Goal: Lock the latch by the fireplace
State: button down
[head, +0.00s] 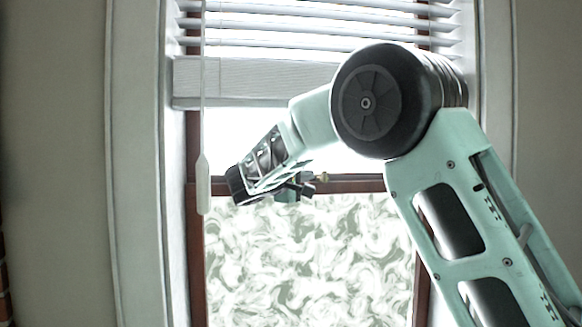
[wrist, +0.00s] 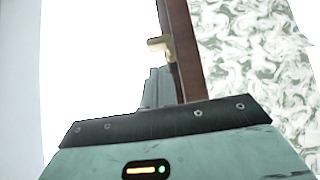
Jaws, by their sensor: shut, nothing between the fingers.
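The latch is a small brass-coloured piece (head: 322,177) on the brown sash rail of the window, just right of my gripper in the head view. In the wrist view the latch (wrist: 160,44) juts from the brown rail just beyond my fingertips. My gripper (head: 294,190) is at the rail, partly hidden behind my wrist. In the wrist view my gripper (wrist: 158,75) shows as dark grey fingers, shut and empty, alongside the rail. I cannot tell whether the fingertips touch the latch.
The window's lower pane (head: 310,260) has a swirled white-green pattern. White blinds (head: 270,80) hang above the rail. A blind wand (head: 203,170) hangs left of my gripper. The white window frame (head: 140,160) borders the left side.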

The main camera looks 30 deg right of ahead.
aim_at(326, 176)
jog(key=shift+s+d+p, duration=0.15)
jog(key=shift+s+d, duration=0.05)
jog(key=shift+d, duration=0.25)
jog(key=shift+s+d+p, duration=0.15)
jog(key=shift+s+d, duration=0.05)
jog(key=shift+d, duration=0.25)
jog(key=shift+d+f+b, duration=0.1)
jog(key=shift+f+b, duration=0.1)
jog(key=shift+b, duration=0.6)
